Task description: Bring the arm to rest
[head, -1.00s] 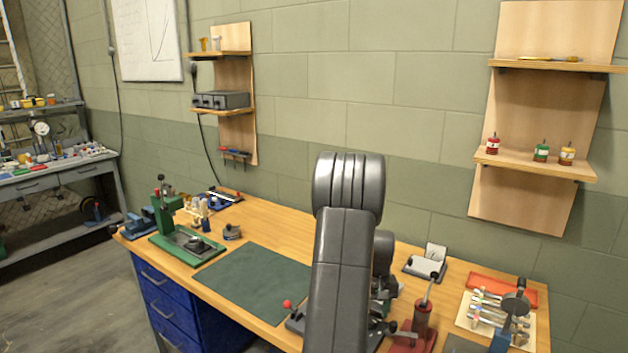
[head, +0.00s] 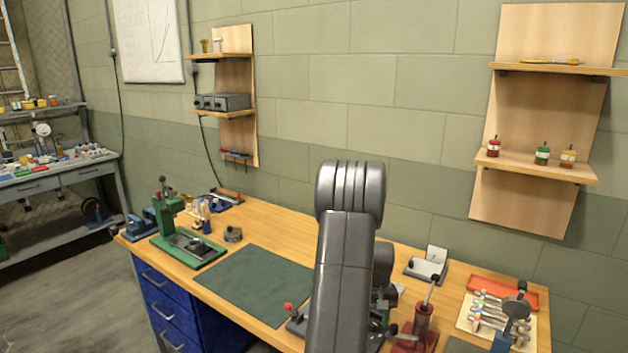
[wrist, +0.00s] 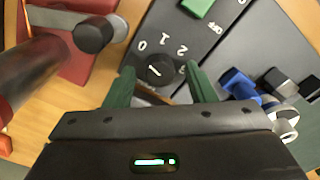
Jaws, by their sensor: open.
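My gripper (wrist: 158,90) shows in the wrist view, with two green fingers spread apart. Between and beyond the fingertips is a black knob (wrist: 160,70) with a white pointer, on a dark panel (wrist: 150,38) marked 0, 1 and 2. The knob is not visibly gripped, and I cannot tell whether a finger touches it. In the head view my grey arm rises in front of the bench (head: 285,222), and my gripper is hidden behind it.
A red tool with a lever (head: 422,325) stands right of my arm; its red base (wrist: 75,50) is close by in the wrist view. A green switch (wrist: 197,7) and blue parts (wrist: 240,85) lie near the gripper. A green mat (head: 250,285) is clear.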

